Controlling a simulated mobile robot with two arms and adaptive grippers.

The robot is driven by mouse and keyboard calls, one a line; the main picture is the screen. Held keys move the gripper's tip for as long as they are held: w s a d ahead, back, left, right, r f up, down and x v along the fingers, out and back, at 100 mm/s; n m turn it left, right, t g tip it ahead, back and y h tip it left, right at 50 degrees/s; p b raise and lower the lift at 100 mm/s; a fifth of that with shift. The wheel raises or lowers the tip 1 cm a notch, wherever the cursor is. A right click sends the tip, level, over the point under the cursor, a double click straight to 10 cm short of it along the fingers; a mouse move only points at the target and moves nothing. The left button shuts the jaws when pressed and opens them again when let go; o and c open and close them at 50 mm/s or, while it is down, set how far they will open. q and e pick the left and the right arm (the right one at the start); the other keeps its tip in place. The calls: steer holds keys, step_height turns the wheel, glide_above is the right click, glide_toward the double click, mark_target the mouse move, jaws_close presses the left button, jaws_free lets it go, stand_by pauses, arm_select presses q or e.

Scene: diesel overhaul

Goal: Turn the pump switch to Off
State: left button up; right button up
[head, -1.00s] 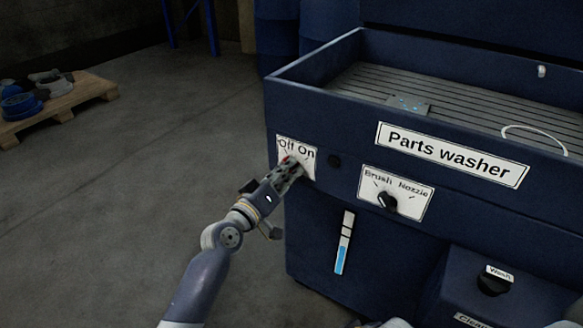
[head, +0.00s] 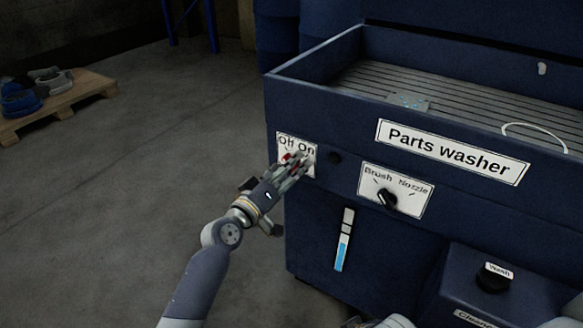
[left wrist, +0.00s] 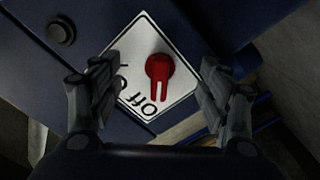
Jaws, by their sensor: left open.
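The pump switch is a red knob (left wrist: 160,68) on a white Off/On plate (left wrist: 178,47) at the left of the parts washer's front. In the left wrist view its lever points down in the picture, toward the word Off. In the head view a little red of the knob (head: 287,157) shows beside my fingers, and the rest is hidden. My left gripper (head: 298,161) is open in front of the plate. In the left wrist view its fingers stand apart on both sides of the knob, clear of it. My right gripper is out of view.
The parts washer (head: 320,70) fills the right side. A Brush/Nozzle selector (head: 388,199) and a dark round button (head: 334,159) sit right of the switch. A Wash knob (head: 491,279) is lower right. A pallet (head: 90,88) with parts stands far left; the floor between is clear.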

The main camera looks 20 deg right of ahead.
arm_select(q)
steer(key=shift+a, duration=0.1)
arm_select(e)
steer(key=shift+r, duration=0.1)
arm_select(q)
steer(key=p+v, duration=0.2)
steer(key=v, duration=0.4)
steer(key=shift+s+a, duration=0.3)
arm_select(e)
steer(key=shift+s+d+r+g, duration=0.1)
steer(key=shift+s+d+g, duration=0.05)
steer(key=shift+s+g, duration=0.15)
